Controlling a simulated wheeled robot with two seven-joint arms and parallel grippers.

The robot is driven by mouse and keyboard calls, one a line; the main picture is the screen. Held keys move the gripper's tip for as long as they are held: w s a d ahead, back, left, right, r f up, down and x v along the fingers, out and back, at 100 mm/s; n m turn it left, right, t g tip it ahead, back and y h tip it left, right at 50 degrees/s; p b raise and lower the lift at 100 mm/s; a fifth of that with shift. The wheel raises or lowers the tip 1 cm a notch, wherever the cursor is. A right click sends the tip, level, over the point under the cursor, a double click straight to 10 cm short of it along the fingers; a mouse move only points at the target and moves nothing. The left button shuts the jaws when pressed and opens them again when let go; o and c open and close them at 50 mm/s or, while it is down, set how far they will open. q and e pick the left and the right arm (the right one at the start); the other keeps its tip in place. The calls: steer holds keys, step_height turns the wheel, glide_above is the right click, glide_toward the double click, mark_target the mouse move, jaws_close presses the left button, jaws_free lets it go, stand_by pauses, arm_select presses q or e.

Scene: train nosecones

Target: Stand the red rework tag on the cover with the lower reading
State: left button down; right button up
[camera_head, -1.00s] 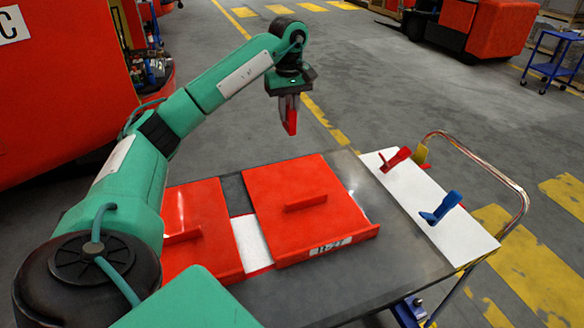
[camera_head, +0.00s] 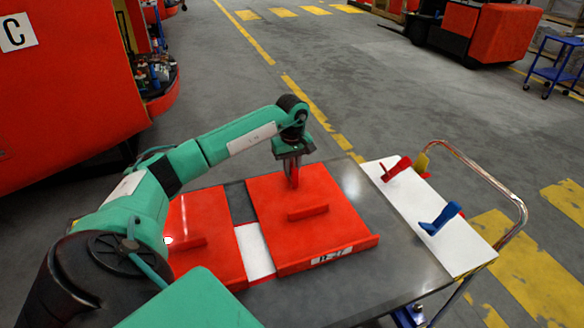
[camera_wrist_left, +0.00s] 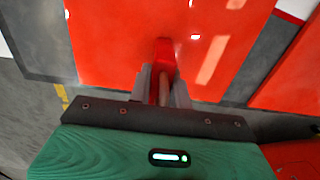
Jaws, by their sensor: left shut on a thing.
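My left gripper (camera_head: 292,172) is shut on a red tag (camera_head: 294,182), held upright over the far part of the right red cover (camera_head: 325,235). I cannot tell whether the tag touches the cover. In the left wrist view the red tag (camera_wrist_left: 164,52) sits between the fingers (camera_wrist_left: 162,88) in front of a red cover (camera_wrist_left: 110,40). The left red cover (camera_head: 205,215) lies beside it, partly behind my arm. The right cover's front edge has a white label (camera_head: 331,257), too blurred to read surely. No label shows on the left cover. My right gripper is not in view.
The covers lie on a dark cart top (camera_head: 390,265) with a white strip between them. A metal handle (camera_head: 505,190) rises beyond.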

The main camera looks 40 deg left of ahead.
arm_select(q)
steer(key=shift+f, duration=0.4)
steer(key=shift+f, duration=0.1)
steer(key=shift+f, duration=0.15)
steer(key=c, duration=1.3)
jaws_free()
